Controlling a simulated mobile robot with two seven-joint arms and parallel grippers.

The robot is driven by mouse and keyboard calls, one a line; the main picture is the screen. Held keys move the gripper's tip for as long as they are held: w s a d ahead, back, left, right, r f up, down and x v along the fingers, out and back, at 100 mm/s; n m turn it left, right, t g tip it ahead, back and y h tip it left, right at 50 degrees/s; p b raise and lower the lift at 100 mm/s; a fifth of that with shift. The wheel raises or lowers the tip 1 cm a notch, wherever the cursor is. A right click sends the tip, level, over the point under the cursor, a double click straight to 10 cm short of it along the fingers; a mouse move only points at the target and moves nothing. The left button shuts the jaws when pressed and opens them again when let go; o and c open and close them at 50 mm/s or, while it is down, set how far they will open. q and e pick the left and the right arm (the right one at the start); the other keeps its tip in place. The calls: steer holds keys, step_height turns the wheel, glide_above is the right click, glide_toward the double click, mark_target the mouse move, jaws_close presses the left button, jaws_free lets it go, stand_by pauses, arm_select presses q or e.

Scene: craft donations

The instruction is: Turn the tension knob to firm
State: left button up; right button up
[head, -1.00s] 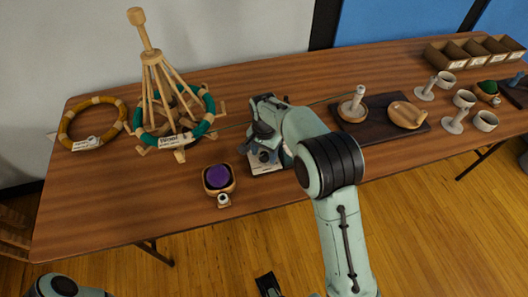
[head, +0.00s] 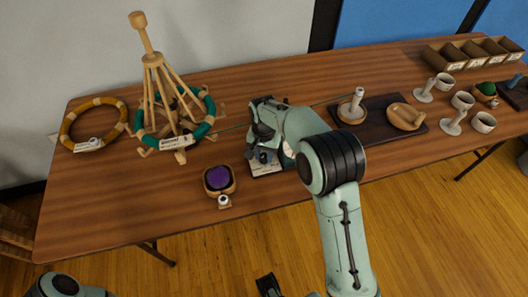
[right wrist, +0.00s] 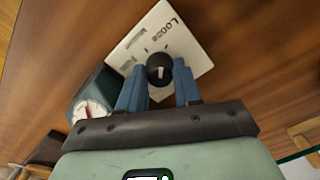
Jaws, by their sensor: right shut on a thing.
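The tension knob (right wrist: 160,70) is a round black knob with a white pointer mark. It stands on a white plate (right wrist: 190,48) printed "Loose", with tick marks and smaller labels that I cannot read. My right gripper (right wrist: 160,88) is shut on the knob, one blue finger on each side. In the head view my right gripper (head: 264,154) is low over the table, and the plate's edge (head: 267,170) shows beneath it. The knob is hidden there by my gripper. A dark green box with a white-faced dial (right wrist: 90,108) stands beside the plate. My left gripper is not identifiable.
A small wooden holder with a purple top (head: 219,180) lies left of my gripper. A wooden stand with a green ring (head: 160,95) and a tan ring (head: 93,122) are further left. A dark tray (head: 378,124), cups (head: 484,122) and divided boxes (head: 473,50) are right.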

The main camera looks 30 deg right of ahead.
steer(key=n+p, duration=0.1)
steer(key=n, duration=0.4)
steer(key=shift+r+n+p, duration=0.15)
steer(key=shift+n+p, duration=0.15)
steer(key=shift+p, duration=0.05)
steer(key=n+p, duration=0.1)
steer(key=n, duration=0.4)
steer(key=n+p, duration=0.1)
steer(key=n, duration=0.4)
steer(key=shift+n, duration=0.4)
arm_select(q)
step_height(320, 180, up, 6)
steer(key=w+p, duration=0.1)
steer(key=w, duration=0.1)
steer(key=shift+p, duration=0.35)
arm_select(e)
steer(key=n, duration=0.4)
steer(key=shift+w+n, duration=0.1)
steer(key=shift+n, duration=0.3)
steer(key=o, duration=1)
steer(key=shift+o, duration=0.2)
